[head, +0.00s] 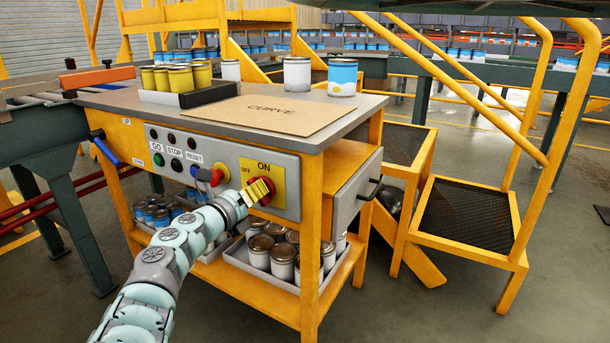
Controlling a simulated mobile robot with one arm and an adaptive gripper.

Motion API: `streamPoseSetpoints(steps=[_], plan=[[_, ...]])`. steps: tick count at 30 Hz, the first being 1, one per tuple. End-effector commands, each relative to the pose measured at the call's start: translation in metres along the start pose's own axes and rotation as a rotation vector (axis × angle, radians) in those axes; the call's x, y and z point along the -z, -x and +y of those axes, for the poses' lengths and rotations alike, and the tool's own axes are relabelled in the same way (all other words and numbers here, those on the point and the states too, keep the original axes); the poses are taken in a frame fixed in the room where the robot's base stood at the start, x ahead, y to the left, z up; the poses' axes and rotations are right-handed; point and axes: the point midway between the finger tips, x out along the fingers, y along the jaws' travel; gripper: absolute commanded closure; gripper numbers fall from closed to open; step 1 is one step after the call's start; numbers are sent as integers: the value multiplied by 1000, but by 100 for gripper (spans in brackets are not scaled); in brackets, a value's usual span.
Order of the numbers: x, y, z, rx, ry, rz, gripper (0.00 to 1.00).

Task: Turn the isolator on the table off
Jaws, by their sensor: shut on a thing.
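The isolator is on the front panel of the orange table, at its right end. Its yellow plate (278,172) is marked OFF at the upper left and ON at the top. The fingertips are small here and partly merge with the handle. I cannot tell exactly which mark the handle points to.
The grey panel (232,158) also holds GO, STOP and RESET buttons and a red knob (214,177) close above my wrist. Cans and a CURVE board (270,113) lie on the tabletop (345,108). A drawer handle (370,189) and steps (470,218) are right.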

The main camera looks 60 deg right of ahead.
Motion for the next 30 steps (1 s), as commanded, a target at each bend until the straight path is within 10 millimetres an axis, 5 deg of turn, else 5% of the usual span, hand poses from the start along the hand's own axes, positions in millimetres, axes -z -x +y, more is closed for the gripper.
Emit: streamPoseSetpoints(steps=[30], plan=[[2,0,7,-6,858,-2,100]])
